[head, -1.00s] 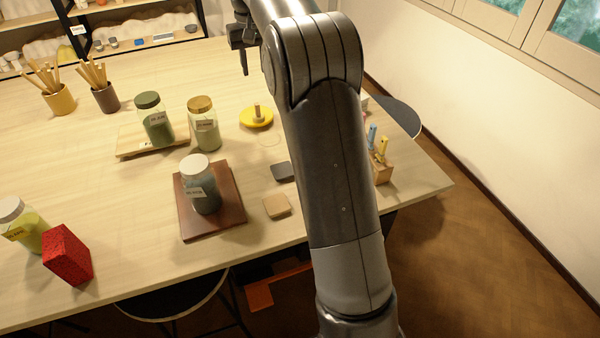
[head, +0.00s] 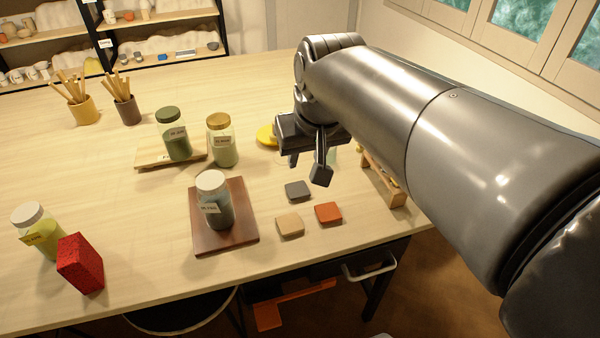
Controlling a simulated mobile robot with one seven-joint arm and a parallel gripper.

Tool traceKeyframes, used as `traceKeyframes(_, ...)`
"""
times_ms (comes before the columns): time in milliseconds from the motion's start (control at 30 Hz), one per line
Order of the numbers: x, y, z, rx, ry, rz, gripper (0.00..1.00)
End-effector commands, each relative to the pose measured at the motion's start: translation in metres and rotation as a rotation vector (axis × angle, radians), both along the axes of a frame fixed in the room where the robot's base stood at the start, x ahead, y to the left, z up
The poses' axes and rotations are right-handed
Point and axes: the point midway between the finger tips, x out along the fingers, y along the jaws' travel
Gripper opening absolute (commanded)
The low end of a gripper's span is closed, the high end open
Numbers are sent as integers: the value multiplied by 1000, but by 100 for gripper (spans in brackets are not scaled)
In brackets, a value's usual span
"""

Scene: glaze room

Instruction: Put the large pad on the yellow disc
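The yellow disc (head: 265,136) lies on the table behind my gripper, which hides its right part. Three small square pads lie near the table's front edge: a dark grey pad (head: 297,190), a tan pad (head: 290,225) and an orange-red pad (head: 328,213). They look close in size, so I cannot tell which is the large pad. My gripper (head: 307,171) hangs above the table, between the yellow disc and the grey pad. Its fingers are apart, with nothing seen between them.
A white-lidded jar (head: 213,207) stands on a brown board (head: 238,232) left of the pads. Two jars (head: 173,140) (head: 221,147) stand further back by a wooden board (head: 150,158). A wooden holder (head: 383,185) is at the right edge. A red block (head: 80,264) is front left.

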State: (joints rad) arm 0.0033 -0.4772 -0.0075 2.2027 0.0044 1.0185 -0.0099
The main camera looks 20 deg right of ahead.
Motion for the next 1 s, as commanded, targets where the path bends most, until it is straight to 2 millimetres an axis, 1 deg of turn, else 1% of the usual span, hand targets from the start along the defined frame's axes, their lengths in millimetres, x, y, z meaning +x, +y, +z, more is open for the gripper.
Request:
traceKeyframes(33,-18,1,-8,0,-19,1,34)
traceKeyframes(100,-38,2,-21,-2,-40,1,34)
traceKeyframes(200,-59,2,-37,-3,-66,1,34)
traceKeyframes(333,-77,3,-52,-4,-86,1,34)
traceKeyframes(500,-83,3,-59,-4,-95,1,34)
traceKeyframes(1000,-83,3,-59,-4,-94,1,34)
